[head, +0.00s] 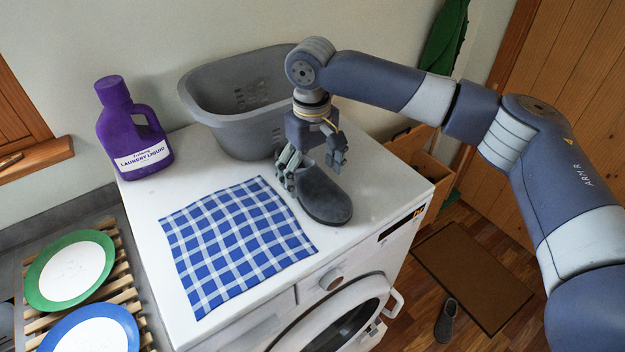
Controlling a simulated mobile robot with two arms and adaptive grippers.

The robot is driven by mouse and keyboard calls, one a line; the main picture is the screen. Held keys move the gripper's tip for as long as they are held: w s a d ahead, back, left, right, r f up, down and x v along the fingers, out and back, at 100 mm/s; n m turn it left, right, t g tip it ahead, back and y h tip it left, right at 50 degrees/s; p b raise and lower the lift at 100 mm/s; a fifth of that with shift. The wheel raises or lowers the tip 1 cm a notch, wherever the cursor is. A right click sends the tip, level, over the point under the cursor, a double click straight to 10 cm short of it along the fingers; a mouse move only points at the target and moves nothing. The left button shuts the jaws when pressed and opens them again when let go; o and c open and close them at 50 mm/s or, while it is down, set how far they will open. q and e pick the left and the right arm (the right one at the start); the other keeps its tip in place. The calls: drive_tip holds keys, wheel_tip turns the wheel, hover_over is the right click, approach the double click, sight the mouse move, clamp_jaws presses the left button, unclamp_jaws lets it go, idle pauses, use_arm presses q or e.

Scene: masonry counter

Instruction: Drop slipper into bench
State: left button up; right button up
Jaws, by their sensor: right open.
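A dark grey slipper (325,196) lies on top of the white washing machine, to the right of a blue checked cloth. My right gripper (312,168) is right above the heel end of the slipper, pointing down, with its fingers spread and open. One finger is beside the left of the slipper's heel; I cannot tell if it touches. A wooden bench (420,158), partly hidden behind the machine and my right arm, stands on the floor at the back right. A second dark slipper (446,320) lies on the floor by the brown doormat. My left gripper is not in view.
A grey laundry basket (232,128) stands behind the gripper, and a purple laundry liquid bottle (133,135) at the back left. The checked cloth (232,240) lies flat on the machine (378,215). Plates (70,270) sit on a wooden rack at left. The doormat (472,277) is at right.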

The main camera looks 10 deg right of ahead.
drive_tip(key=shift+f, duration=0.65)
drive_tip(key=shift+s, duration=0.1)
drive_tip(key=c, duration=1.2)
drive_tip(key=shift+r, duration=0.15)
